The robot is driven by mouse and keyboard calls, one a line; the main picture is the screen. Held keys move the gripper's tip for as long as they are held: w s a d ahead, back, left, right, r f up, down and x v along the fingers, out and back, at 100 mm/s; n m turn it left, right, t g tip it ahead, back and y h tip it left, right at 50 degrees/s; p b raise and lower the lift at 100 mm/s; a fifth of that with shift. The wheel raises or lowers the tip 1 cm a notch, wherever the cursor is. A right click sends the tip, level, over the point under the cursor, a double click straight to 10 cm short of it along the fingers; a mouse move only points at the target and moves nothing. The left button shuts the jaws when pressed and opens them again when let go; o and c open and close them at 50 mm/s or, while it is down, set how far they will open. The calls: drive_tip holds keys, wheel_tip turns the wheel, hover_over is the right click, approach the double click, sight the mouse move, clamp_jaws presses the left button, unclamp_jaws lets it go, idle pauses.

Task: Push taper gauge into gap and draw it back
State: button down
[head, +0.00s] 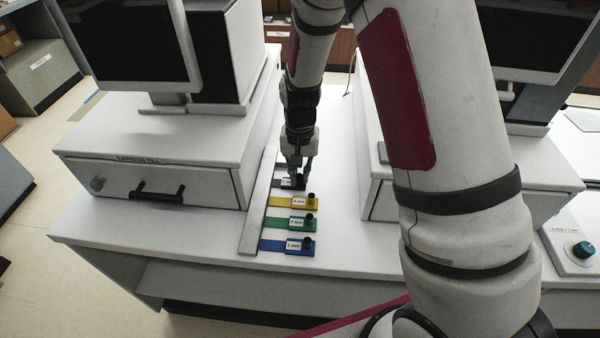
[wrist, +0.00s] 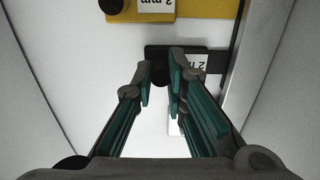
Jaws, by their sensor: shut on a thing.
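Several flat taper gauges lie in a row on the white counter, each with a black knob and a white label. A black gauge (wrist: 222,62) is at the far end of the row; my gripper (head: 295,174) is over it and partly hides it in the head view. In the wrist view my gripper (wrist: 161,72) has its fingertips on either side of this gauge's dark knob and is shut on it. A yellow gauge (head: 278,200), a green gauge (head: 274,223) and a blue gauge (head: 273,244) lie nearer. I cannot make out the gap clearly.
A long grey strip (head: 251,230) runs along the gauges' left ends. Left of it stands the till cabinet (head: 220,183) with a drawer and monitor. Another cabinet (head: 376,178) stands to the right. Clear counter (head: 342,215) lies between the gauges and the right cabinet.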

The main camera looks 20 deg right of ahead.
drive_tip(key=shift+s+d+r, duration=0.1)
drive_tip(key=shift+s+d, duration=0.15)
drive_tip(key=shift+d, duration=0.5)
drive_tip(key=shift+s+d, duration=0.2)
drive_tip(key=shift+d, duration=0.5)
drive_tip(key=c, duration=1.5)
unclamp_jaws()
drive_tip(key=shift+s, duration=0.1)
drive_tip(key=shift+c, duration=0.2)
wheel_tip(320, 180, up, 11)
drive_tip(key=s+r+n+t+p, duration=0.1)
drive_tip(key=s+r+n+t, duration=0.1)
drive_tip(key=s+r, duration=1.05)
drive_tip(key=s+r+n+t, duration=0.1)
drive_tip(key=s+r, duration=0.2)
drive_tip(key=s, duration=0.3)
drive_tip(key=s+r+n+t+p, duration=0.1)
drive_tip(key=s+r, duration=0.2)
drive_tip(key=s, duration=0.4)
drive_tip(key=shift+s+d+r+n, duration=0.25)
drive_tip(key=shift+s+n, duration=0.05)
